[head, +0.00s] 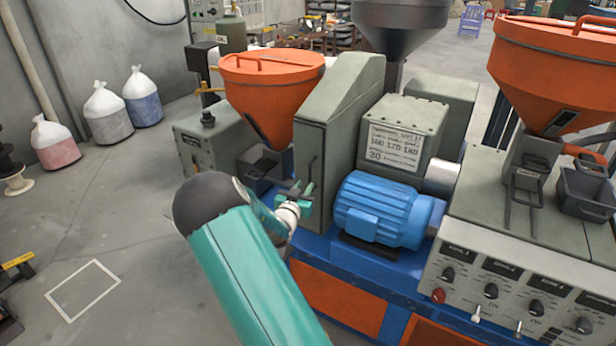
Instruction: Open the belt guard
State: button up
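The belt guard looks to be the tall grey-green housing (340,105) with a sloped top, standing between an orange hopper and the blue motor. A thin dark vertical handle (312,170) shows on its near face, low down. The guard looks closed against the machine. My gripper (303,192) is at the lower end of this handle, at the end of my teal arm. The gripper is small here and partly hidden by my wrist, so I cannot tell whether its fingers touch or hold the handle.
The blue motor (382,209) is just right of the gripper. An orange hopper (270,85) and a dark bin (262,162) are to its left. A control panel (515,285) with knobs is at lower right. Open floor (130,210) lies at left, with several filled bags (107,115) by the wall.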

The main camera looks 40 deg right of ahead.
aim_at(310, 176)
jog(key=x, duration=0.7)
jog(key=shift+w, duration=0.1)
grip_shut()
